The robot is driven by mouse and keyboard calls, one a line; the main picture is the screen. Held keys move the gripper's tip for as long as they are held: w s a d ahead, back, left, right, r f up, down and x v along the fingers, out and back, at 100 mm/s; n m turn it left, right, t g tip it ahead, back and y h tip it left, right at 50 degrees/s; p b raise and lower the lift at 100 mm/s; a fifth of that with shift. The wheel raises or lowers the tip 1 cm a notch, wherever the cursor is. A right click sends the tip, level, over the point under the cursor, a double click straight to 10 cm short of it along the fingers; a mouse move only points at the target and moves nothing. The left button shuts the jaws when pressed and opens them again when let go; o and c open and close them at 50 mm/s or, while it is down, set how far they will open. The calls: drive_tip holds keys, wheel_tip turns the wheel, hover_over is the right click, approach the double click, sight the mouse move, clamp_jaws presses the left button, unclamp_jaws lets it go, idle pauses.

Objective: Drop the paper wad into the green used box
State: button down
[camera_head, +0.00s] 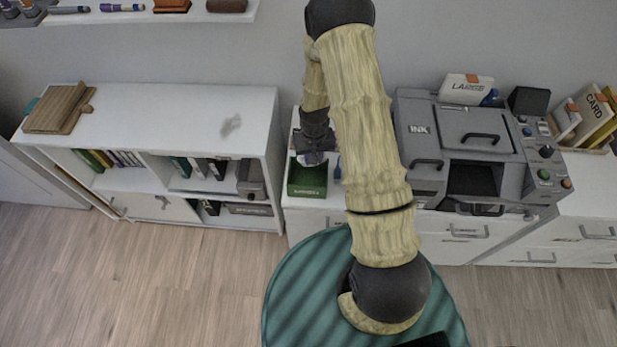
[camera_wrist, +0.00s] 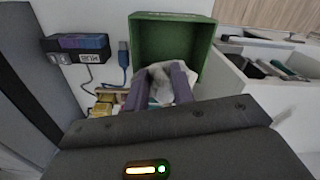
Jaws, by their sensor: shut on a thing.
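The green box (camera_head: 307,191) stands on the white cabinet top, left of the grey machine in the head view. In the wrist view the open green box (camera_wrist: 172,38) fills the upper middle. My gripper (camera_head: 313,157) is above the box's back part in the head view. In the wrist view my gripper (camera_wrist: 159,82) is shut on a crumpled whitish paper wad (camera_wrist: 158,73). The wad overlaps the lower part of the box opening there; I cannot tell its exact height over the box.
A grey machine marked INK (camera_head: 470,135) stands right of the box. A low white shelf (camera_head: 190,115) with binders is to the left. In the wrist view, a blue-and-dark device (camera_wrist: 77,47) and a blue USB plug (camera_wrist: 123,55) lie beside the box.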

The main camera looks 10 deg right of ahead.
wheel_tip(320, 180, up, 7)
drive_tip(key=s+m, duration=0.2)
drive_tip(key=m, duration=0.1)
drive_tip(key=shift+a+f, duration=0.2)
drive_tip(key=shift+a, duration=0.05)
drive_tip(key=shift+f, duration=0.1)
wheel_tip(320, 180, down, 6)
drive_tip(key=b, duration=0.5)
drive_tip(key=shift+w, duration=0.1)
drive_tip(key=c, duration=1.1)
unclamp_jaws()
